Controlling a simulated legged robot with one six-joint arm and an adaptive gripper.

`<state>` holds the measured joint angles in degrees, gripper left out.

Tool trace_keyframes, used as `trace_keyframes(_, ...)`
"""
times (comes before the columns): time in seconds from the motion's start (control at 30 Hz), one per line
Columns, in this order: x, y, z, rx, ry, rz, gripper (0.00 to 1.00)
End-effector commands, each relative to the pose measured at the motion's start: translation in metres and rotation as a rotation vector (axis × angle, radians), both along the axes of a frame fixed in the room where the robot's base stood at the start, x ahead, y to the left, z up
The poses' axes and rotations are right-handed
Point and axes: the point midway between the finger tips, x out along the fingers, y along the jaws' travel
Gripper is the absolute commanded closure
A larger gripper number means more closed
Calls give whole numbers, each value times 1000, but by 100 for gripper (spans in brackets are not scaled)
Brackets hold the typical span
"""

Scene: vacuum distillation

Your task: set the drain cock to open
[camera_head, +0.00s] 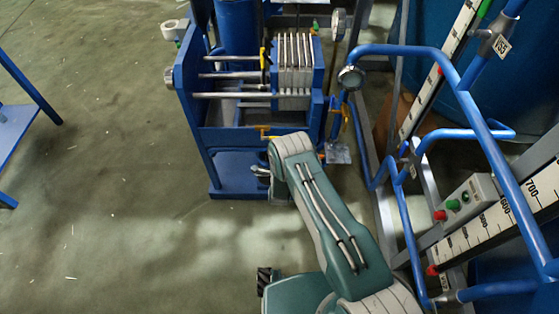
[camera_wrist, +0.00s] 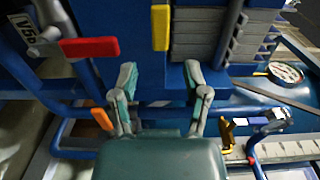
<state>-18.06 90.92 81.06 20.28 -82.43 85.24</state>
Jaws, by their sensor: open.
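I cannot tell for certain which handle is the drain cock. A red lever (camera_wrist: 90,47) lies nearly level at upper left, beside a tag. An orange handle (camera_wrist: 102,118) slants left of the fingers, and a gold-coloured fitting (camera_wrist: 227,138) is at right. My gripper is open, with nothing between its fingers.
The blue press frame (camera_head: 190,95) with pale plates (camera_head: 295,65) stands ahead. A control box (camera_head: 466,198) with coloured buttons is there. The floor at left (camera_head: 100,200) is clear.

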Motion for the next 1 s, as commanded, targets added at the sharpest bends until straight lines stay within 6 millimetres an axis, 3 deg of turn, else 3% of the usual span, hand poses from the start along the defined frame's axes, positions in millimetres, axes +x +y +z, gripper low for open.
trace_keyframes(0.2, -42, 2, -1, -1, 3, 1, 40)
trace_keyframes(0.37, -57, 2, -1, 0, 1, -1, 40)
trace_keyframes(1.0, -57, 2, 3, -3, 2, -1, 40)
